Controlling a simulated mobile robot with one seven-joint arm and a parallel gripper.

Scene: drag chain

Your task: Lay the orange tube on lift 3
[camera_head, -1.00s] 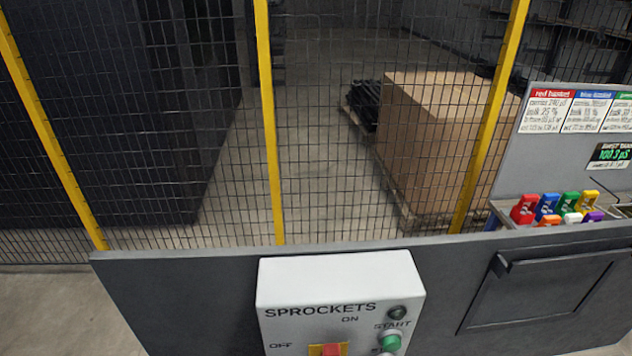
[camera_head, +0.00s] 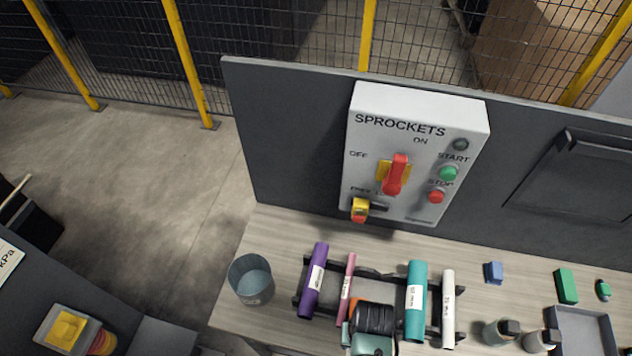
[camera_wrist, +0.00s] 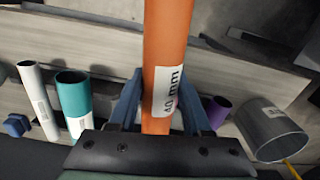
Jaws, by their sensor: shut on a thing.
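My gripper (camera_wrist: 162,100) is shut on the orange tube (camera_wrist: 168,40), one finger on each side of it. The tube carries a white label reading 40 mm and extends up out of the wrist view. In the head view my dark wrist hides most of the gripper, over the middle of a black rack (camera_head: 388,279). On that rack lie a purple tube (camera_head: 314,282), a pink tube (camera_head: 347,290), a teal tube (camera_head: 416,300) and a white tube (camera_head: 448,305). I cannot make out anything marked lift 3.
A grey bucket (camera_head: 251,281) stands left of the rack on the wooden bench (camera_head: 245,235). A SPROCKETS control box (camera_head: 412,150) is on the dark panel behind. Blue and green blocks, bottles and a grey tray (camera_head: 585,330) are to the right.

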